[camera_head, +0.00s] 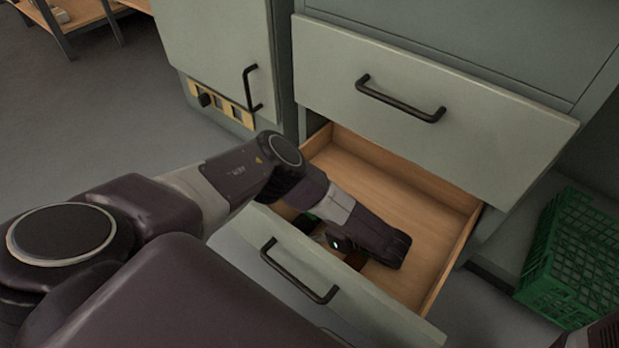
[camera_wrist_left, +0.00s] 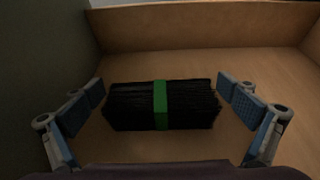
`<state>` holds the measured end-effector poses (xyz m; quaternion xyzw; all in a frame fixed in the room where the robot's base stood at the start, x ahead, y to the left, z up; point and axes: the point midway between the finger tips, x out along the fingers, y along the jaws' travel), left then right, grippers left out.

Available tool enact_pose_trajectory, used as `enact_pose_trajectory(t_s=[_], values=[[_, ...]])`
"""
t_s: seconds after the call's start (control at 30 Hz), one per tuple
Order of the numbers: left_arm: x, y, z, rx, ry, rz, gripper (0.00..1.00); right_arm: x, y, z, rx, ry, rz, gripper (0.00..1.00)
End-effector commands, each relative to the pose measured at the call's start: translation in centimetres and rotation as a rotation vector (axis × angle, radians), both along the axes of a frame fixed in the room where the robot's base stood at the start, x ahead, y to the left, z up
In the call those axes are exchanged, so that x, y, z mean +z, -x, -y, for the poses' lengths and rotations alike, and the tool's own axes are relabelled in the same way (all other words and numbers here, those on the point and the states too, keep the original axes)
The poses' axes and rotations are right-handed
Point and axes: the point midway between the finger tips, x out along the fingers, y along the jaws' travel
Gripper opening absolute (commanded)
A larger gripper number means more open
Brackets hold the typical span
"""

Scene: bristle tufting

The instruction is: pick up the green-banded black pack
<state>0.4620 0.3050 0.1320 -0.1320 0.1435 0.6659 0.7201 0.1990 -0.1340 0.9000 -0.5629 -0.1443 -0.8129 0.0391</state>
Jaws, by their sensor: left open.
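The black pack with a green band (camera_wrist_left: 161,105) lies on the wooden floor of the open drawer in the left wrist view. It is a dark bristle bundle lying lengthwise across the picture. My left gripper (camera_wrist_left: 161,106) is open, with one blue-padded finger beyond each end of the pack. The fingers look apart from its ends.
The drawer front with its black handle (camera_head: 298,272) is pulled out below a closed drawer (camera_head: 430,95). The drawer walls stand around the gripper. A cabinet door (camera_head: 215,50) is at the upper left.

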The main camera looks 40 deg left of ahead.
Motion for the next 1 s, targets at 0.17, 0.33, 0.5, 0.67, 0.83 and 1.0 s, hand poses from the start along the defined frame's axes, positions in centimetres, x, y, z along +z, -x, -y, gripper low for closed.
enact_pose_trajectory(t_s=[0.17,0.33,0.5,0.67,0.83,1.0], values=[[0.1,0.0,0.0,0.0,0.0,0.0,0.93,0.1,0.0,0.0,0.0,0.0,0.0,0.4],[0.1,0.0,0.0,0.0,0.0,0.0,0.75,0.1,0.0,0.0,0.0,0.001,0.0,0.4],[0.0,0.0,0.0,0.0,0.0,0.0,0.57,0.0,0.0,0.0,0.0,0.001,0.001,0.4],[0.1,0.0,0.0,0.0,-0.001,0.0,0.57,0.0,0.0,0.0,0.0,0.001,0.0,0.4],[0.4,0.0,0.0,0.0,-0.001,0.0,0.57,0.3,0.0,0.0,0.0,0.001,0.001,0.4],[1.6,0.0,0.0,-0.001,-0.001,0.001,0.57,1.4,0.0,0.0,0.001,0.0,0.0,0.4]])
